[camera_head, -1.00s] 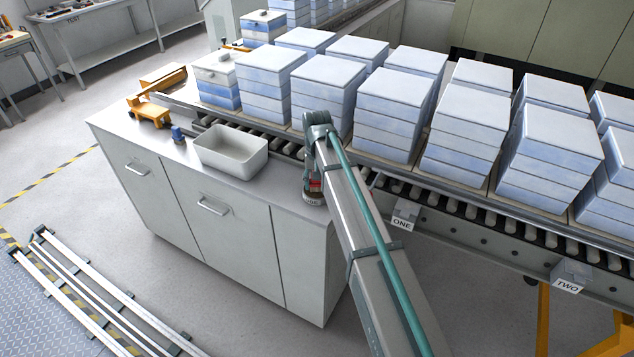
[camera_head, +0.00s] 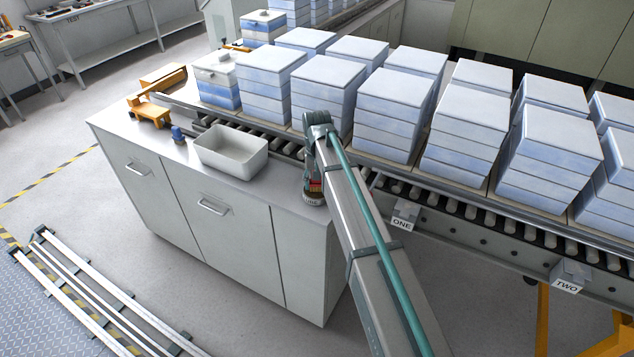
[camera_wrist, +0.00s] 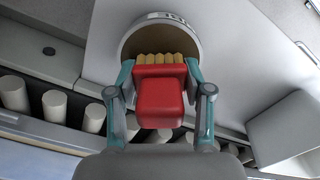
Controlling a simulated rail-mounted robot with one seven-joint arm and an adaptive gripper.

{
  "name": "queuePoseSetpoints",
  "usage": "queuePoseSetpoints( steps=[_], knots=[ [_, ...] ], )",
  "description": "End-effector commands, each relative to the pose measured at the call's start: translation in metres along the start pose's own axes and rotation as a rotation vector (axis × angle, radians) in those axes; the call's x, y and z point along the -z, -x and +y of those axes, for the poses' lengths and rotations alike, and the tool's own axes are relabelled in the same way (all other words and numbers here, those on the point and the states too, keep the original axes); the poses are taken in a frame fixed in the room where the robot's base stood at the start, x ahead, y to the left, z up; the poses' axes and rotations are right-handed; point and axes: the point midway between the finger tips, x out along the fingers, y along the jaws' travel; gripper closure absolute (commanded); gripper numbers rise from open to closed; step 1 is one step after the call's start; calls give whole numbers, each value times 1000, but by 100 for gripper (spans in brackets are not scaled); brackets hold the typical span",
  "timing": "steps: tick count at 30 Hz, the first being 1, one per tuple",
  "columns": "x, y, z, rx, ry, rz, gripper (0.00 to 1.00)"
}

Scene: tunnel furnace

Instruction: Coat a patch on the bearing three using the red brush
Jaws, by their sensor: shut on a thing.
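The red brush (camera_wrist: 160,97) is held between the teal fingers of my gripper (camera_wrist: 160,100) in the wrist view. Its yellow bristle end (camera_wrist: 160,58) lies within the mouth of a round pot (camera_wrist: 132,42); how deep it reaches I cannot tell. In the head view the pot (camera_head: 314,200) stands on the cabinet's right end, and a bit of red shows at its top. My arm hides most of the gripper there. The bearing labels ONE (camera_head: 402,224) and TWO (camera_head: 566,286) show on the conveyor's side. No label THREE is in view.
A white bin (camera_head: 232,160) and a small blue object (camera_head: 178,134) are on the cabinet top (camera_head: 260,190). The roller conveyor (camera_head: 480,215) carries stacked blue-white blocks (camera_head: 552,140) close behind my arm.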

Motion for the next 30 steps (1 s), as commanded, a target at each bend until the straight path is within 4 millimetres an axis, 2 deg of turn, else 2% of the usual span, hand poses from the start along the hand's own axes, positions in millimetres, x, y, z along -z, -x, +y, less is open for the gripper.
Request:
queuePoseSetpoints(
  steps=[24, 30],
  knots=[
    [1, 62, 0, 0, 0, 2, 77],
    [0, 68, 0, 0, 0, 2, 77]
  ],
)
